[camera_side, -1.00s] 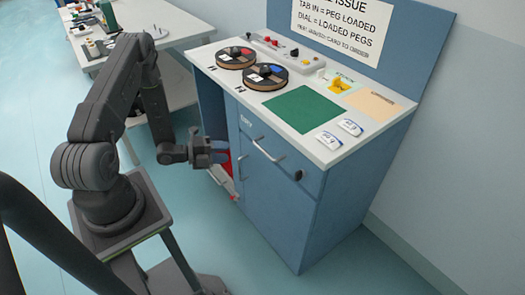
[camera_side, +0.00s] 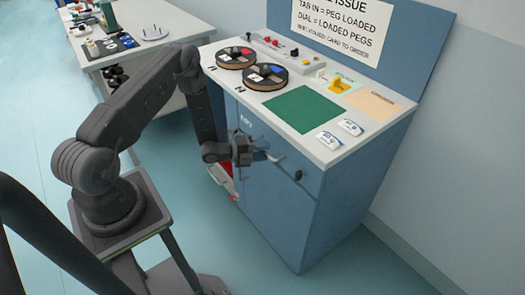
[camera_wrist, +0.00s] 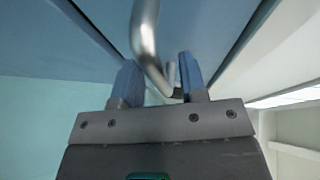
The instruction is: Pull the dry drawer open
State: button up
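The dry drawer (camera_side: 310,179) is the upper front of the blue cabinet, with a partly covered label at its left. It looks flush with the cabinet. My gripper (camera_side: 262,150) is in front of the drawer, at its metal bar handle, and hides most of the handle in the side view. In the wrist view, my gripper's two blue fingers (camera_wrist: 158,62) are apart, with the bent metal handle (camera_wrist: 146,35) passing between them. Gaps show beside the bar, and I see no clear grip on it.
Below the drawer is a cabinet door (camera_side: 270,205). On the cabinet top are two reels (camera_side: 267,77), a green mat (camera_side: 303,109) and two white labelled items (camera_side: 330,141). A side table (camera_side: 165,55) stands behind my arm.

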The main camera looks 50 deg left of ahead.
grip_shut()
dwell(0.4)
